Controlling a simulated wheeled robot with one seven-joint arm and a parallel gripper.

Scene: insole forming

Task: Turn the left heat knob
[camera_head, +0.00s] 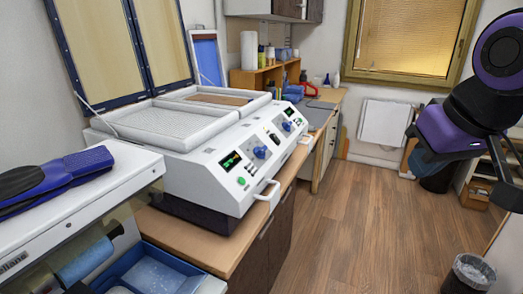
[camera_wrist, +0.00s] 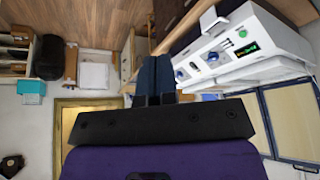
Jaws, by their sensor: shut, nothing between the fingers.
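The left heat knob (camera_head: 262,153) is a blue knob on the sloped white front panel of the heating machine (camera_head: 190,165), right of a green-lit display (camera_head: 231,160). A second blue knob (camera_head: 287,126) sits farther along the panel. In the wrist view the machine appears turned over at the upper right, with a blue knob (camera_wrist: 212,57) beside the display (camera_wrist: 247,50). My gripper (camera_wrist: 158,66) is shut and empty, apart from the machine. In the head view my arm is at the right edge, away from both knobs; the fingertips are not clear there.
White handles (camera_head: 267,193) stick out from the machine front. A wooden counter (camera_head: 230,250) carries it. A waste bin (camera_head: 468,274) stands at lower right. The wooden floor (camera_head: 370,220) between is clear.

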